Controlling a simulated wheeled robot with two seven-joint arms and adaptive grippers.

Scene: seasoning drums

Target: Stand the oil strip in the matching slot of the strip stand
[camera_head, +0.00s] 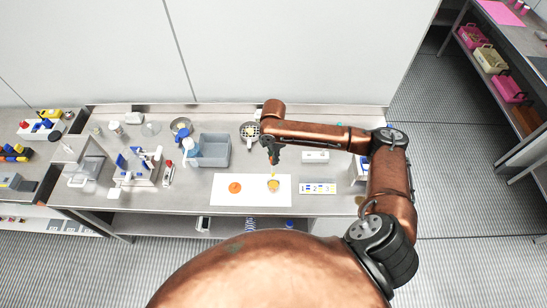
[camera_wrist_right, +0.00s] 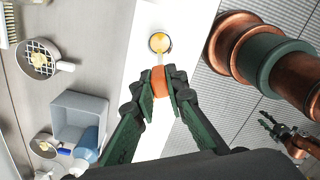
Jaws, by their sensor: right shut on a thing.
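My right gripper (camera_head: 272,158) is above the bench, behind the white mat (camera_head: 220,198). In the right wrist view its fingers (camera_wrist_right: 161,86) are closed around an orange piece (camera_wrist_right: 158,84). I cannot tell whether this is the oil strip. A small bowl with yellow contents (camera_head: 273,187) is on the mat and also shows in the wrist view (camera_wrist_right: 159,43). A low white block (camera_head: 315,156) is right of the gripper; I cannot make out slots or confirm it as the strip stand. My left gripper (camera_wrist_right: 268,125) shows small in the wrist view, its opening unclear.
An orange disc (camera_head: 235,188) lies on the mat. A white card with blue marks (camera_head: 318,188) lies right of it. A grey bin (camera_head: 213,152) and a strainer-like pan (camera_head: 249,131) stand behind. Bottles and a rack (camera_head: 140,168) crowd the left.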

